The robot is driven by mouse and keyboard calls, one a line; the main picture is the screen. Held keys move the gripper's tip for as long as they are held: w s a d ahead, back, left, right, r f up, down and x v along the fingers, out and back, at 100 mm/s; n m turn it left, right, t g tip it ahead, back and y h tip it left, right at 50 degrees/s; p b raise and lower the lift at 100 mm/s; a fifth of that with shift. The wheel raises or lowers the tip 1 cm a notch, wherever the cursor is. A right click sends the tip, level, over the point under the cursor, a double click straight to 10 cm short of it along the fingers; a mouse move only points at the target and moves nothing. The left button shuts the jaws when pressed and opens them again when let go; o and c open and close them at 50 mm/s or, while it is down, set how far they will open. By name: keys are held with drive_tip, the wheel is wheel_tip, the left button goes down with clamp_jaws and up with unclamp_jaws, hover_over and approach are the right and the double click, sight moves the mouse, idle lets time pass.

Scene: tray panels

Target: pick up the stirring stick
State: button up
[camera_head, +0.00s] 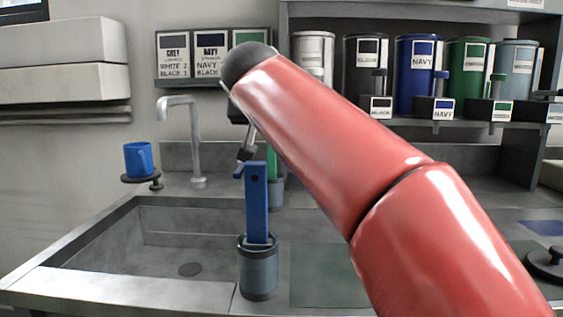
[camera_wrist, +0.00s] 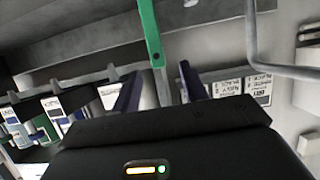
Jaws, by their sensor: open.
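A blue stirring stick (camera_head: 257,205) stands upright in a grey can (camera_head: 259,272) at the front edge beside the sink. Behind it a green stick (camera_head: 271,162) stands in a second can (camera_head: 276,194), mostly hidden by the blue stick. My gripper (camera_head: 241,168) is near the tops of the sticks, partly hidden by my arm. In the wrist view my gripper (camera_wrist: 160,88) is open, with dark blue fingers apart. The green stick (camera_wrist: 149,30) shows between the fingers, its holed end toward me. I cannot tell whether a finger touches it.
The sink basin (camera_head: 100,283) with a tap (camera_head: 195,140) lies left. A blue mug (camera_head: 138,158) sits on a small round stand. Several labelled paint canisters (camera_head: 416,75) stand on the back shelf. A dark green panel (camera_head: 325,275) lies right of the front can.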

drive_tip(key=p+x, duration=0.1)
drive_tip(key=x, duration=0.6)
drive_tip(key=shift+w+d, duration=0.15)
drive_tip(key=shift+w, duration=0.05)
clamp_jaws()
